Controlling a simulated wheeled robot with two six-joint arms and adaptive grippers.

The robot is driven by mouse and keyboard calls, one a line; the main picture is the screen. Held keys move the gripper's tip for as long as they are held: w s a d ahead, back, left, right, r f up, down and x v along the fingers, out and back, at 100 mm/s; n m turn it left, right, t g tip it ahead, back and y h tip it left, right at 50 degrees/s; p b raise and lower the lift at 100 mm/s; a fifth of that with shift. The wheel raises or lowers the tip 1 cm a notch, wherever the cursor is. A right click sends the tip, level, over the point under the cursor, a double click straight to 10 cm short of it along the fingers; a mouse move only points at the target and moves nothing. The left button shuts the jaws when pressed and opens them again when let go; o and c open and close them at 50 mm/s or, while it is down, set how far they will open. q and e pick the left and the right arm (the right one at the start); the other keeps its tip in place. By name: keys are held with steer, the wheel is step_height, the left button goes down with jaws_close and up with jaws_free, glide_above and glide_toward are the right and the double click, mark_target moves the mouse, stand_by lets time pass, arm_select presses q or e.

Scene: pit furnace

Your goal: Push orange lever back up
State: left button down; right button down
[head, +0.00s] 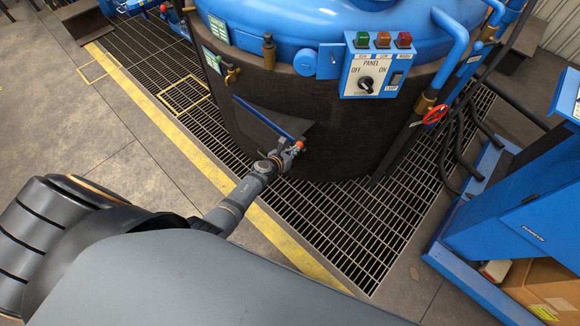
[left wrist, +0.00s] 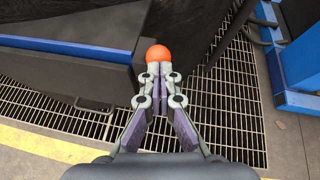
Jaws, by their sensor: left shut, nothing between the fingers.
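The orange lever end (head: 299,145) is a small ball at the right end of a blue bar (head: 263,118) on the dark furnace wall. In the left wrist view the orange ball (left wrist: 158,54) sits just beyond my fingertips. My left gripper (head: 289,153) is shut and empty, with its tips at or very close to the ball; I cannot tell whether they touch. In the left wrist view the shut fingers (left wrist: 159,70) point at the ball and hide its lower part. My right gripper is not in view.
The furnace (head: 240,100) stands on a floor grating (head: 330,215) edged by a yellow line (head: 180,130). A panel (head: 375,73) with a knob and lamps is above. A red valve wheel (head: 435,114) is to the right, near a blue cabinet (head: 500,220).

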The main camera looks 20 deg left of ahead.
mark_target(301, 145)
arm_select(q)
steer(key=shift+w+d+r+p, duration=0.2)
steer(key=shift+w+r+p, duration=0.3)
steer(key=shift+r, duration=0.1)
steer(key=shift+w+d+r, duration=0.2)
steer(key=shift+w+r, duration=0.1)
steer(key=shift+w, duration=0.3)
steer(key=shift+w+d+r, duration=0.2)
steer(key=shift+w+r, duration=0.05)
steer(key=shift+w, duration=0.45)
